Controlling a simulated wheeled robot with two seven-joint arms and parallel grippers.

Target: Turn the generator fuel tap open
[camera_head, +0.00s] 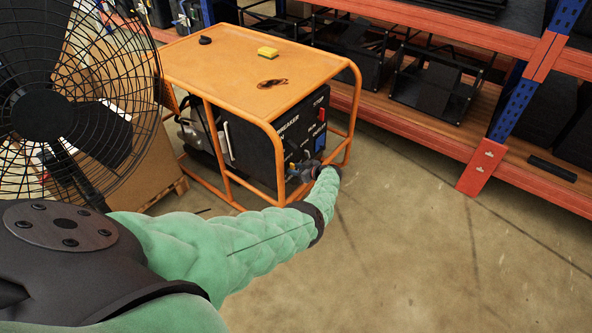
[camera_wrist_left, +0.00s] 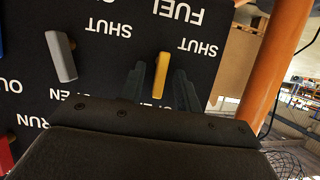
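The generator (camera_head: 280,138) has an orange tube frame and a black control panel, toward which my left arm reaches in the head view. In the left wrist view the lettering is upside down. A yellow lever (camera_wrist_left: 162,74), the fuel tap beneath the FUEL label, stands on the panel (camera_wrist_left: 115,55). SHUT is printed to its right; OPEN is partly hidden behind my gripper. My left gripper (camera_wrist_left: 160,84) is open, one dark finger on each side of the lever, with small gaps. It also shows at the panel in the head view (camera_head: 308,170). My right gripper is not in view.
A grey lever (camera_wrist_left: 61,56) stands left of the yellow one, with a red part at the lower left edge. An orange frame tube (camera_wrist_left: 272,62) runs close on the right. A black fan (camera_head: 75,100) and orange shelving (camera_head: 480,165) flank the generator; the floor in front is clear.

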